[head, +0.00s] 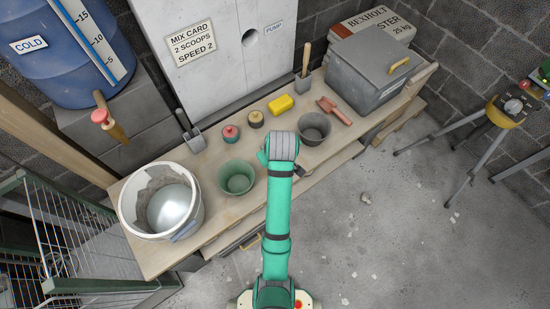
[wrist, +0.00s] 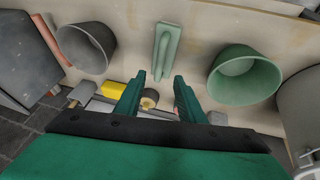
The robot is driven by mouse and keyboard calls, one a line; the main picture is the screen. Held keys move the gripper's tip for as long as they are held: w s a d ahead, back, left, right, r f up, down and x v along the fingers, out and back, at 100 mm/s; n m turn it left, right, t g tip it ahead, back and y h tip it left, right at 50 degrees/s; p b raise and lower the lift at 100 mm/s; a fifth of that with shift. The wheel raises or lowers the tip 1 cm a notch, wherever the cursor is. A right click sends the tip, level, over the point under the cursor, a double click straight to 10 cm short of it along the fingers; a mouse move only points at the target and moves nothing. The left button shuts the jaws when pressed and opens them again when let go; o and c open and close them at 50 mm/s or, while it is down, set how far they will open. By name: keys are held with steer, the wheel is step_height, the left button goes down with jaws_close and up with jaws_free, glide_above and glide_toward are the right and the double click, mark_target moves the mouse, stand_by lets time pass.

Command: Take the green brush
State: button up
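A pale green, long, narrow piece that I take for the green brush (wrist: 165,45) lies on the bench in the wrist view, between the grey bucket and the green bucket. No bristles can be made out. My gripper (wrist: 160,78) is open, its two teal fingers apart and pointing toward the bench. The near end of the green piece shows between the fingertips, with no visible contact. How far below the fingertips it lies is hard to tell. In the head view my arm's end covers that part of the bench, so the green piece is hidden there.
The green bucket (head: 237,177) and grey bucket (head: 314,128) flank the spot on the wooden bench (head: 222,209). A white bucket (head: 128,206) and grey toolbox (head: 364,75) stand farther out.

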steer(key=x, duration=1)
steer(key=shift+w+d, duration=0.1)
steer(key=shift+w, duration=0.1)
steer(key=shift+s, duration=0.15)
jaws_close()
